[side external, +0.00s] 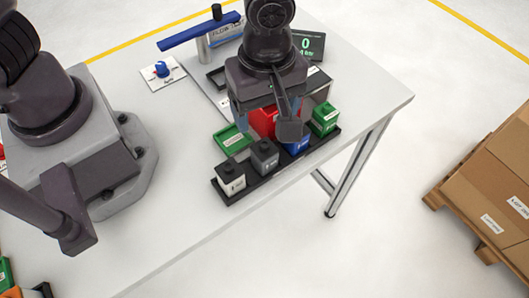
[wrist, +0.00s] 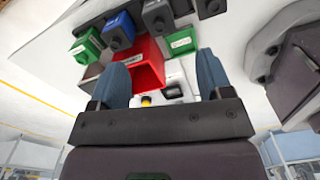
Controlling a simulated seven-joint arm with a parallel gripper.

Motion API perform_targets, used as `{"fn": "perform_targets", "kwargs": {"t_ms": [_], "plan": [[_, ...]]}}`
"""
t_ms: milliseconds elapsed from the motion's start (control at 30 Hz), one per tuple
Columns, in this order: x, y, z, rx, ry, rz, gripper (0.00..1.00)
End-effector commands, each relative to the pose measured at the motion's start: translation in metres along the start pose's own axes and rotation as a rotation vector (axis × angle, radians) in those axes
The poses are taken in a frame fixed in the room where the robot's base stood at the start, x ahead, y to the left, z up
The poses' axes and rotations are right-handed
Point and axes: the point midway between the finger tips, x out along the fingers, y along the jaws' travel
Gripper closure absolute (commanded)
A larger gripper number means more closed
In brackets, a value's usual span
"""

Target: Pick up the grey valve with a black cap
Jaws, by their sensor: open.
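The grey valve with a black cap (side external: 264,158) stands upright in a black tray (side external: 243,191) near the table's front edge, between a white block and a blue block. It also shows in the wrist view at the top (wrist: 158,18). My gripper (side external: 267,119) is open, pointing down over a red bin (side external: 262,122), behind and slightly right of the grey valve. In the wrist view the two blue fingers (wrist: 163,78) are apart with nothing held between them.
The tray also holds a white block (side external: 230,178), a blue block (side external: 297,145) and a green block (side external: 325,120). A green bin (side external: 232,140) sits behind the tray. A blue-handled fixture (side external: 200,35) and a knob plate (side external: 162,73) stand farther back.

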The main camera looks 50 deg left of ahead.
Motion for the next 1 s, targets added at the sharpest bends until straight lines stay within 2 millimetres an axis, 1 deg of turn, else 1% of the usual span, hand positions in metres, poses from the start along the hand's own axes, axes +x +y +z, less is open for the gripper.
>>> {"fn": "perform_targets", "kwargs": {"t_ms": [33,100,167,233,533,600,833,1000], "plan": [[-0.001,0.002,0.001,-0.071,-0.005,0.008,0.28],[-0.001,0.002,0.001,-0.146,-0.008,0.013,0.28],[0.001,0.003,0.001,-0.183,-0.009,0.014,0.28],[0.006,0.002,0.001,-0.204,-0.008,0.011,0.28],[0.06,0.002,0.0,-0.205,-0.005,0.008,0.28],[0.069,0.003,0.001,-0.204,-0.006,0.01,0.28],[0.085,0.002,0.0,-0.204,-0.007,0.01,0.28],[0.112,0.001,-0.004,-0.204,-0.007,0.008,0.28]]}}
